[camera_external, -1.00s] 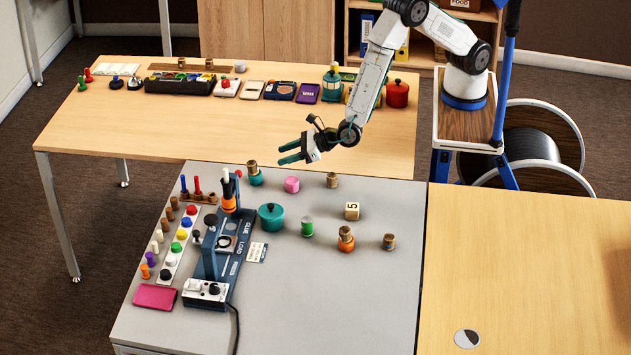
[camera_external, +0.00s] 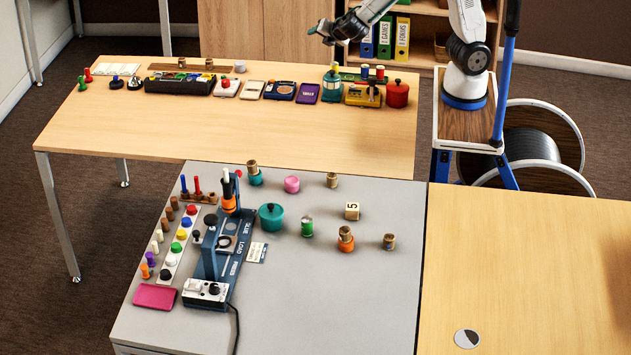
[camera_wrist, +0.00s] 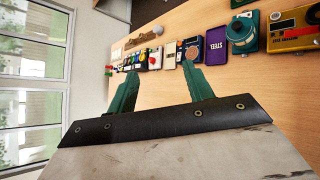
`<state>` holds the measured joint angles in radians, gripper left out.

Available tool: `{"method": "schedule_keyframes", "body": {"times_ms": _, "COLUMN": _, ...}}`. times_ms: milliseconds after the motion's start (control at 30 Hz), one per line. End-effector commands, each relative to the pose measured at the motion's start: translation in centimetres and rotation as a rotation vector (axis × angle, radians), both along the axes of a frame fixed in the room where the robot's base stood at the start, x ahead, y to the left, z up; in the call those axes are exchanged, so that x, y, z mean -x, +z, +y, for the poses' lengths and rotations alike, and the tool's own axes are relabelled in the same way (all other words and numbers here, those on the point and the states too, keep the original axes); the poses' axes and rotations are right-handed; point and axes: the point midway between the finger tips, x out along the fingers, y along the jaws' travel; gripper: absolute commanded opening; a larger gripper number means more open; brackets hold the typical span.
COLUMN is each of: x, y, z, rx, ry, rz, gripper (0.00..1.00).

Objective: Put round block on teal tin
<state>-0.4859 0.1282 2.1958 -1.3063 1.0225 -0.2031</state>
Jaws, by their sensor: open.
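A small teal tin (camera_external: 255,180) stands near the back edge of the grey table, with a round brown block (camera_external: 252,165) on top of it. A larger lidded teal pot (camera_external: 271,217) stands nearer the middle. Other round brown blocks stand on the grey table (camera_external: 331,180), at its right (camera_external: 389,241), and on an orange tin (camera_external: 345,233). My gripper (camera_external: 318,33) is high above the far edge of the wooden table, well away from these. In the wrist view my gripper (camera_wrist: 160,72) has its green fingers apart with nothing between them.
The wooden table (camera_external: 130,130) carries a row of devices, a purple box (camera_external: 307,93), a teal lantern-like thing (camera_external: 332,87) and a red pot (camera_external: 397,95). The blue press (camera_external: 220,245), a pink tin (camera_external: 292,184) and a numbered cube (camera_external: 352,211) stand on the grey table.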

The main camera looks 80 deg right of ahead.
Motion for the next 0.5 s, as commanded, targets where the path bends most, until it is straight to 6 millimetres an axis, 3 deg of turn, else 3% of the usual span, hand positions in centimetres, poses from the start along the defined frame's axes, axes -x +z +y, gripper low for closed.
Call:
{"method": "schedule_keyframes", "body": {"times_ms": 33, "x": 2.5, "y": 1.5, "z": -3.1, "rx": -0.083, "ry": -0.125, "rz": -0.021, "gripper": 0.51}}
{"method": "schedule_keyframes", "body": {"times_ms": 100, "x": 6.2, "y": 2.5, "z": -6.3, "rx": -0.198, "ry": -0.292, "rz": -0.038, "gripper": 0.51}}
{"method": "schedule_keyframes", "body": {"times_ms": 200, "x": 11.7, "y": 3.4, "z": -9.7, "rx": -0.367, "ry": -0.521, "rz": -0.064, "gripper": 0.51}}
{"method": "schedule_keyframes", "body": {"times_ms": 333, "x": 18.9, "y": 3.6, "z": -11.7, "rx": -0.597, "ry": -0.801, "rz": -0.092, "gripper": 0.51}}
{"method": "schedule_keyframes", "body": {"times_ms": 500, "x": 26.8, "y": 3.3, "z": -11.0, "rx": -0.898, "ry": -1.106, "rz": -0.118, "gripper": 0.51}}
